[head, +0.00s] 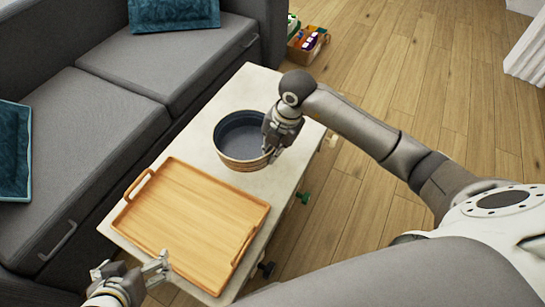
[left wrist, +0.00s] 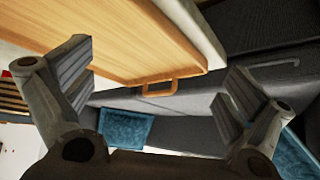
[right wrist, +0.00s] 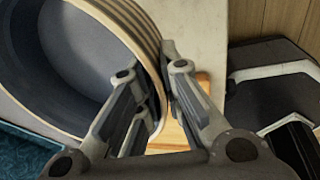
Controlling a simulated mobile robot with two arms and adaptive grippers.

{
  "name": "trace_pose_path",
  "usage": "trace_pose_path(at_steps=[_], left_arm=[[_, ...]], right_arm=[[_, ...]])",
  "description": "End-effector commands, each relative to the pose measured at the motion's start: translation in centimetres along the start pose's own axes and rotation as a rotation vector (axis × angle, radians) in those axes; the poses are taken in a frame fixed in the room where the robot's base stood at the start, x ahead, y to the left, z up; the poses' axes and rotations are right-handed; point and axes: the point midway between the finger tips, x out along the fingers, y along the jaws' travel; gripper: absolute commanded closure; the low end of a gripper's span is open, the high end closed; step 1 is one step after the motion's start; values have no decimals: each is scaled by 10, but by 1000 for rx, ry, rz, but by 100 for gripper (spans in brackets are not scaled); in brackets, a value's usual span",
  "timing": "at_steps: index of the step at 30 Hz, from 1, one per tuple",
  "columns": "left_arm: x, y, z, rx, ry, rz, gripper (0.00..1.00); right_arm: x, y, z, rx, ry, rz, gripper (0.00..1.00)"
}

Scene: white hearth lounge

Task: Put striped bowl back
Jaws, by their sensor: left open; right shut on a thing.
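The striped bowl (head: 240,158), dark inside with a brown striped outside, is on or just above the pale table, behind the wooden tray; I cannot tell whether it touches the table. My right gripper (head: 272,150) is shut on the bowl's right rim. In the right wrist view the bowl (right wrist: 75,60) fills the left side, its striped wall between the fingers (right wrist: 160,110). My left gripper (head: 157,268) is open and empty near the tray's front left corner. In the left wrist view its fingers (left wrist: 155,95) are wide apart, with the tray (left wrist: 120,40) beyond.
The wooden tray (head: 190,215) with raised handles lies empty on the near half of the table (head: 255,88). A grey sofa (head: 90,120) with blue cushions (head: 172,14) runs along the left. A box of colourful items (head: 308,42) stands on the floor behind. Bare table shows beyond the bowl.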

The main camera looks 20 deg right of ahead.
Motion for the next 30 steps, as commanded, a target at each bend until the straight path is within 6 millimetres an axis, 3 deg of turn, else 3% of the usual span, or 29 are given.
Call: trace_pose_path(at_steps=[12, 23, 30], left_arm=[[2, 10, -79, 6, 382, 22, 0], [-6, 14, -104, 7, 511, 30, 0], [-22, 19, -138, 6, 710, 42, 0]], right_arm=[[41, 8, 31, -1, 1, 3, 100], [53, 10, 40, -1, 1, 3, 100], [73, 7, 43, -2, 1, 2, 100]])
